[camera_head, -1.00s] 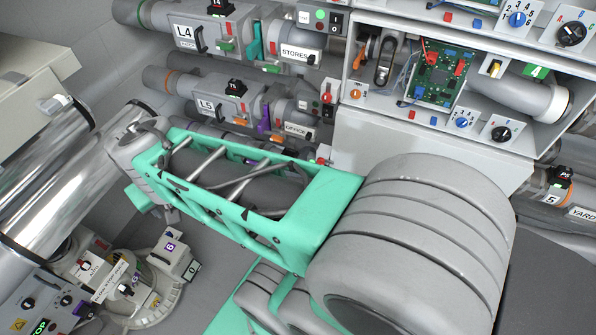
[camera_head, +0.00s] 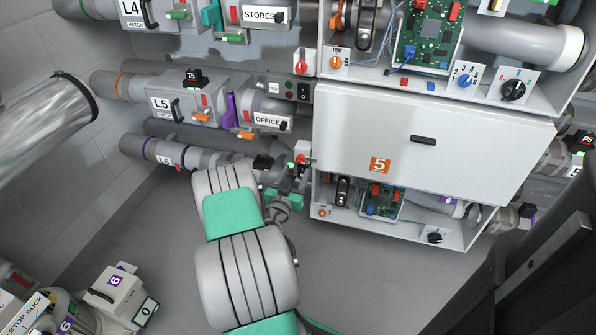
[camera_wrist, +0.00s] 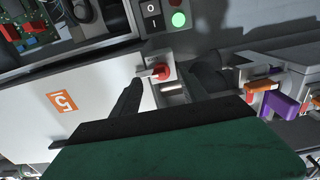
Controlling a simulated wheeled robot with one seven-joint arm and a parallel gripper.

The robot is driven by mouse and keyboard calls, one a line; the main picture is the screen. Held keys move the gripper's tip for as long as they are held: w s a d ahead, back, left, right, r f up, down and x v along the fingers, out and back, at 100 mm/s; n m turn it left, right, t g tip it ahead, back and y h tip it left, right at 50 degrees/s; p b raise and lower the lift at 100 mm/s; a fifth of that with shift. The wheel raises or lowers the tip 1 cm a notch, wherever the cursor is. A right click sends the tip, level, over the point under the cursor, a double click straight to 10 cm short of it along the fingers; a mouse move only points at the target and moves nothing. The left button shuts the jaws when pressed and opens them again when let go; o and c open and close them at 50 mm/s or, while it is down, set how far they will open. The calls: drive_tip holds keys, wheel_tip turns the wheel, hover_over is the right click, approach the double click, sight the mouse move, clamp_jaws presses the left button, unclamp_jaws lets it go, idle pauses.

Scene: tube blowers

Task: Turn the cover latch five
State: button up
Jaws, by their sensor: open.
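In the wrist view the red latch (camera_wrist: 163,71) sits on a pale bracket beside the cover (camera_wrist: 95,95), which appears upside down. My gripper (camera_wrist: 168,84) is open, with one dark finger on each side of the latch in that view. Whether a finger touches it I cannot tell. In the head view my gripper is mostly hidden at the end of the arm.
Ducts L5 (camera_head: 180,100) and L6 (camera_head: 180,153) run to the left of the cover. An open bay with a circuit board (camera_head: 382,201) lies under the cover. A switch (camera_wrist: 152,9) and a lit green button (camera_wrist: 178,19) are close to the latch.

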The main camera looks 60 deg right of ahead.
sight(300, 163)
drive_tip(key=d, duration=0.3)
drive_tip(key=shift+w+d, duration=0.15)
drive_tip(key=shift+w, duration=0.1)
drive_tip(key=shift+c, duration=0.3)
clamp_jaws()
